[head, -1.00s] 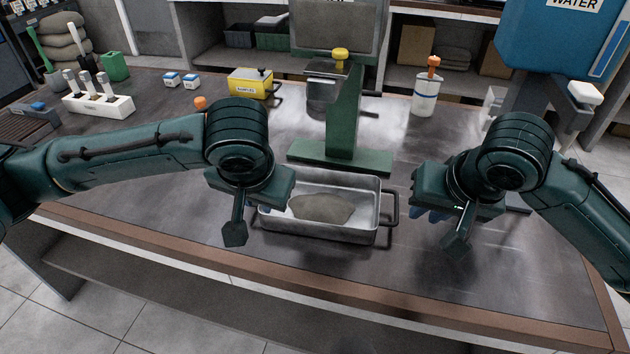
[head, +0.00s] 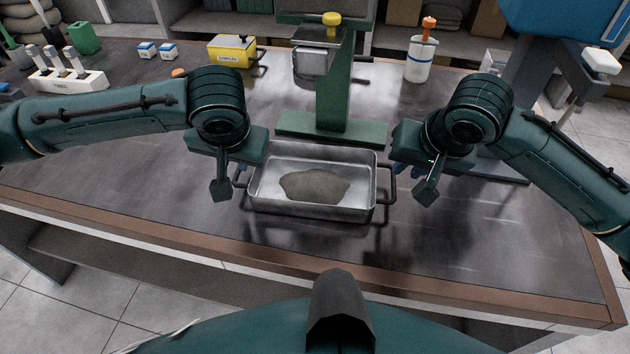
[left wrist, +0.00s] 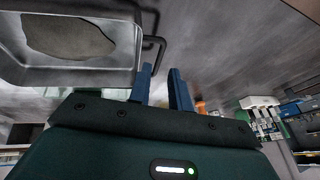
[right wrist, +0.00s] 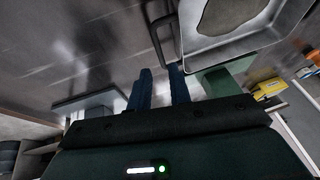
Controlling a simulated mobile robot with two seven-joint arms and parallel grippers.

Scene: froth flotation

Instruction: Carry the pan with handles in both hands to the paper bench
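A grey metal pan (head: 310,211) with a mound of grey-brown material (head: 314,185) stands on the dark bench in front of a green stand. Its right handle (head: 393,184) shows clear; its left handle is partly hidden by my left gripper. My left gripper (head: 242,170) is at the pan's left end; in the left wrist view its blue fingers (left wrist: 162,78) are apart and empty, with the handle (left wrist: 158,48) just beyond the tips. My right gripper (head: 403,168) is by the right handle; in the right wrist view its fingers (right wrist: 160,80) are apart, with the handle (right wrist: 158,38) beyond them.
The green stand (head: 335,125) is close behind the pan. A yellow box (head: 231,50), a white bottle (head: 419,60) with an orange top and a white rack (head: 68,80) stand further back. The bench's brown front edge (head: 300,268) is near; the bench left of the pan is clear.

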